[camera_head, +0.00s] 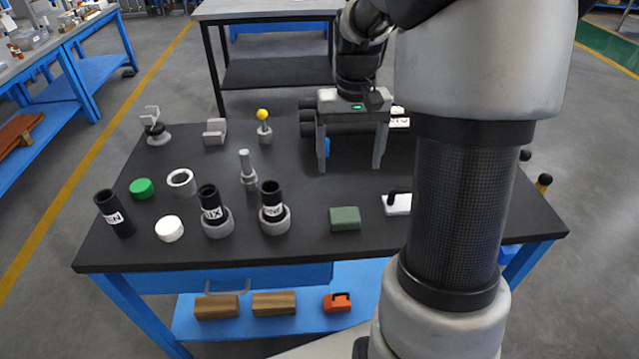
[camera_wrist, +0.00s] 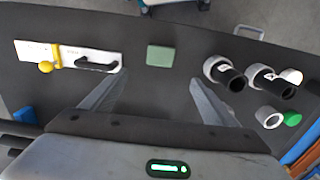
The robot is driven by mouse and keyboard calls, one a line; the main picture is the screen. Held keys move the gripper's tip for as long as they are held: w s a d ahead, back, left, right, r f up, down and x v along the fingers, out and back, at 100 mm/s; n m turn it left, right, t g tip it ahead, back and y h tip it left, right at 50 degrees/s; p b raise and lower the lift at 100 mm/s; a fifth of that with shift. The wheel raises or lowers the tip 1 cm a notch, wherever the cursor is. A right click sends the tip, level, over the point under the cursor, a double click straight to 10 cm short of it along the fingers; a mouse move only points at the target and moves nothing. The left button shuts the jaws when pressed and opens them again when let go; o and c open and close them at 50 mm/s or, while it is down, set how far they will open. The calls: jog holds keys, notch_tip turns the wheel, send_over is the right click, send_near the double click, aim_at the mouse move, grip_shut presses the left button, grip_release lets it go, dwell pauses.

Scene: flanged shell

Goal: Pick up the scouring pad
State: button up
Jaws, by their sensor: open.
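The scouring pad (camera_head: 345,219) is a green rectangular block lying flat near the front edge of the dark tabletop (camera_head: 300,248). In the wrist view the scouring pad (camera_wrist: 160,56) lies ahead of my fingers, roughly centred between them and apart from both. My gripper (camera_head: 349,168) is open and empty over the back half of the table, behind the pad. In the wrist view my gripper (camera_wrist: 152,90) shows both fingers spread wide.
A white plate with a black handle (camera_head: 397,203) is right of the pad. Left of it stand black cylinders in grey rings (camera_head: 273,215) and (camera_head: 215,220), a white disc (camera_head: 169,228) and a green disc (camera_head: 141,188). Tabletop between gripper and pad looks clear.

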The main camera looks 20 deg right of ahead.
aim_at(345, 215)
notch_tip(345, 215, down, 17)
jog(key=b, duration=0.3)
jog(key=shift+s+a, duration=0.1)
jog(key=shift+s, duration=0.05)
jog(key=c, duration=1.1)
